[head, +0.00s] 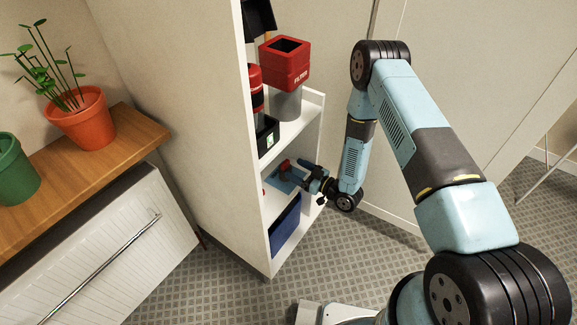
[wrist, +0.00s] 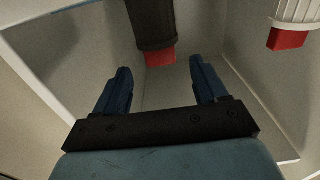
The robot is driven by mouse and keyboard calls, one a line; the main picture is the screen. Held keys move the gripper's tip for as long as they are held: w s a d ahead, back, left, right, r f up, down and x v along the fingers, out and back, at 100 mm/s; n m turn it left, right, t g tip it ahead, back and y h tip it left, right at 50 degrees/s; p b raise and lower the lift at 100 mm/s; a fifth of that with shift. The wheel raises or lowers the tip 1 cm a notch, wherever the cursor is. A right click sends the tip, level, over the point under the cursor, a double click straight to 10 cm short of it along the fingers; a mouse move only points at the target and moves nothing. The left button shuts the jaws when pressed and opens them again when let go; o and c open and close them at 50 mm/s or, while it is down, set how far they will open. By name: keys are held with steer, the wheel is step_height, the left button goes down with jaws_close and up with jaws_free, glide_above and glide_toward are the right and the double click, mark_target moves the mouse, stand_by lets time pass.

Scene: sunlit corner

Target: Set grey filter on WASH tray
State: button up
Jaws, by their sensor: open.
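In the wrist view, a dark grey-black cylinder (wrist: 152,22) with a red end (wrist: 160,57) shows at the top centre, just beyond my fingertips; it may be the grey filter. My gripper (wrist: 160,66) is open and empty, its two blue fingers apart. In the head view my gripper (head: 304,178) is at the lower shelf of the white cabinet, beside a small red-topped dark thing (head: 285,165).
A white ribbed cylinder (wrist: 297,10) with a red end is at the right. Above, a red FILTER box (head: 285,62) tops a grey cylinder (head: 287,104). A black box (head: 267,138) shares that shelf. A blue bin (head: 286,229) is below. Cabinet side (head: 205,130) blocks the left.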

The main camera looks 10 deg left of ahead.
steer(key=v, duration=0.6)
steer(key=shift+d, duration=0.15)
